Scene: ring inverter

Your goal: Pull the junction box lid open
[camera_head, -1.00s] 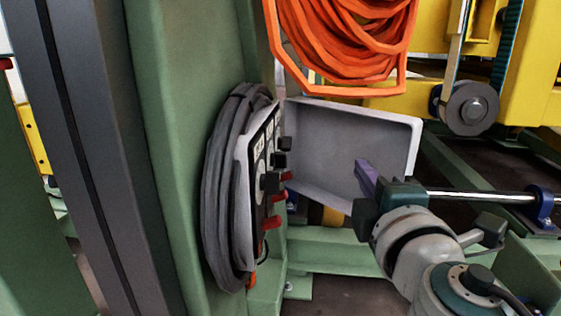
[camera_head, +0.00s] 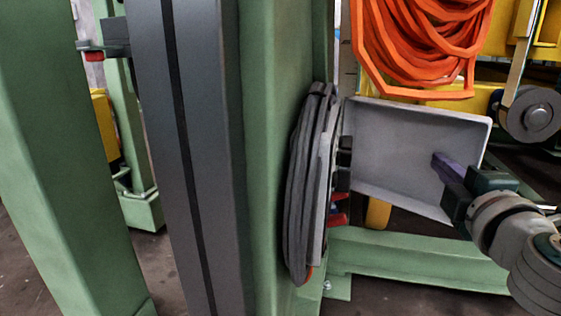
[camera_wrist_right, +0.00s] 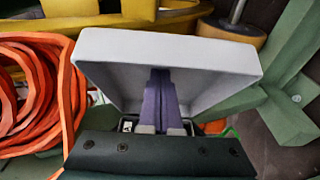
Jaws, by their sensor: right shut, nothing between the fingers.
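The junction box lid (camera_head: 405,150) is a grey, shallow tray-like cover. It stands swung out wide from the box, with its hollow inside facing me. The junction box (camera_head: 322,190) is seen nearly edge-on on the green column, with dark and red knobs on its face. My right gripper (camera_head: 437,160) has purple fingers and is shut and empty in front of the lid's inner face. In the right wrist view the lid (camera_wrist_right: 215,52) fills the middle, and the shut fingers (camera_wrist_right: 160,75) point into its hollow. I cannot tell whether they touch it. My left gripper is not in view.
A coiled orange hose (camera_head: 425,45) hangs above the lid. A green column (camera_head: 270,120) stands left of the box, and a green beam (camera_head: 420,262) runs low below the lid. A grey roller (camera_head: 535,113) is at right.

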